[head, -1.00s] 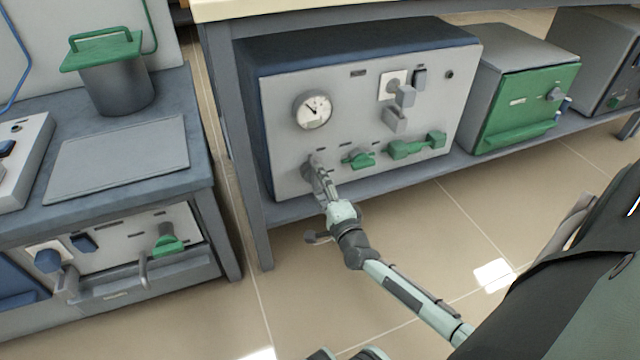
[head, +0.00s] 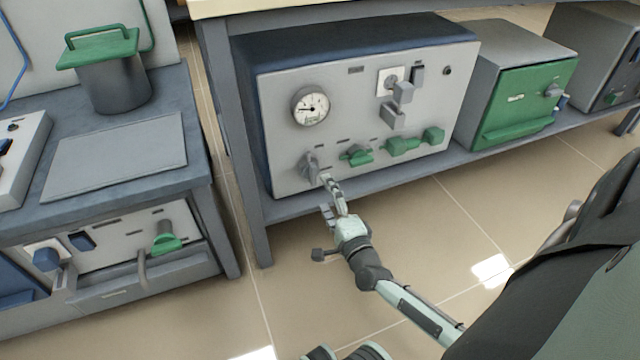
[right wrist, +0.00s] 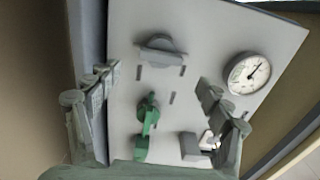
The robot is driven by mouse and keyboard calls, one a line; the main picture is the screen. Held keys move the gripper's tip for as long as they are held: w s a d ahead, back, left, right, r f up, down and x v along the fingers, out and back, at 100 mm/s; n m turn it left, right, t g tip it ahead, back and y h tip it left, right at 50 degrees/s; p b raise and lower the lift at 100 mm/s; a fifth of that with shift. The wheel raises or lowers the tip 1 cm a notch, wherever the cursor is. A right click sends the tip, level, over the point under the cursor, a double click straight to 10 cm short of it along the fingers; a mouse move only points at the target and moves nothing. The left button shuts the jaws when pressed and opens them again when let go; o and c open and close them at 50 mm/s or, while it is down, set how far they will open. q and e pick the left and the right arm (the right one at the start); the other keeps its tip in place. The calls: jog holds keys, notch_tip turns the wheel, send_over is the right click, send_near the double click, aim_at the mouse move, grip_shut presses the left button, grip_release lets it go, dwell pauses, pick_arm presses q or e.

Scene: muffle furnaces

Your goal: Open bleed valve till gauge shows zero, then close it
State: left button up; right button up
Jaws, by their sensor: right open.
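The furnace panel (head: 350,125) carries a round white gauge (head: 310,106). Its dark needle points roughly left in the head view; the figures are too small to read. The gauge also shows in the right wrist view (right wrist: 247,73). Below it is a grey valve handle (head: 309,166), with a green valve (head: 356,154) to its right. Labels are unreadable, so I cannot tell by label which is the bleed valve. My right gripper (head: 328,196) is open and empty, just below and right of the grey handle. In the right wrist view, the grey handle (right wrist: 162,50) lies ahead between the fingers.
Two more green fittings (head: 418,140) sit right of the valves, below grey switches (head: 397,92). The unit stands on a low shelf (head: 290,208) under a table. A green-doored furnace (head: 525,100) is to the right. Floor in front is clear.

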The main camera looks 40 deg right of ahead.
jog(key=v, duration=0.6)
jog(key=shift+s+a, duration=0.1)
jog(key=shift+s, duration=0.1)
